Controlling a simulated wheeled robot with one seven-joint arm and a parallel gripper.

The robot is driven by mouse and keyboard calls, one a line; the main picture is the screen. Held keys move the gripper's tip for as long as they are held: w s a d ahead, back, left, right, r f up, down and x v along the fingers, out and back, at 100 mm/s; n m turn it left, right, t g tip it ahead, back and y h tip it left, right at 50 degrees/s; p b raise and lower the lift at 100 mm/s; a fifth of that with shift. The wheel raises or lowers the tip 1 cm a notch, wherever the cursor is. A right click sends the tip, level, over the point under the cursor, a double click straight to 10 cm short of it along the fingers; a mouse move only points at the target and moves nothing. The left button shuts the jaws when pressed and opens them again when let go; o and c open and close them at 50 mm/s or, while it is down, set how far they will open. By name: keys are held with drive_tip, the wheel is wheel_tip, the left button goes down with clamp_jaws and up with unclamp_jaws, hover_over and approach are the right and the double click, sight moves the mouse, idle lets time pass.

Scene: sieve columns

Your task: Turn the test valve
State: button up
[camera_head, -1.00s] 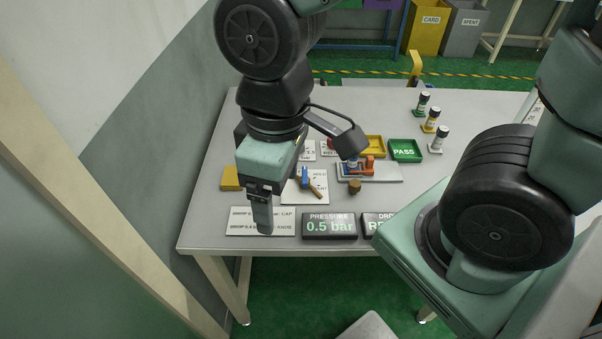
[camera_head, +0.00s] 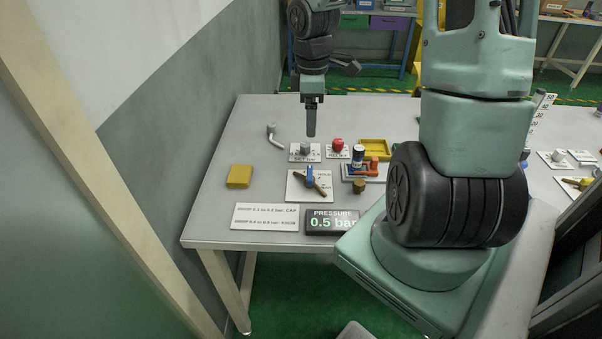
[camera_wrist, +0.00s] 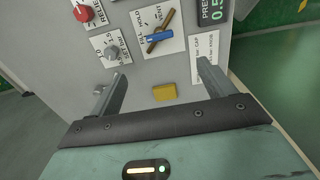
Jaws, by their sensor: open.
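The valve (camera_head: 310,175) sits on a white lettered plate on the table, with a blue part and a brown bar lying slantwise across it. It also shows at the top of the wrist view (camera_wrist: 160,37), ahead of the fingers. My gripper (camera_head: 311,132) is above the table, pointing down, behind the valve and over the grey knob's plate. In the wrist view my gripper (camera_wrist: 158,84) has its two fingers wide apart with nothing between them touching either one. The pressure display (camera_head: 333,222) reads 0.5 bar.
A grey knob (camera_head: 305,149) and red knob (camera_head: 337,145) stand behind the valve. A bent grey handle (camera_head: 273,136) is at the back left. A yellow block (camera_head: 239,176) lies left of the valve. A fixture (camera_head: 372,170) with a dark bottle is right. A lettered sign (camera_head: 266,217) lies in front.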

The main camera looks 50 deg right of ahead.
sight(310, 172)
wheel_tip(310, 172, down, 17)
drive_tip(key=b, duration=0.3)
drive_tip(key=shift+f, duration=0.2)
drive_tip(key=c, duration=1)
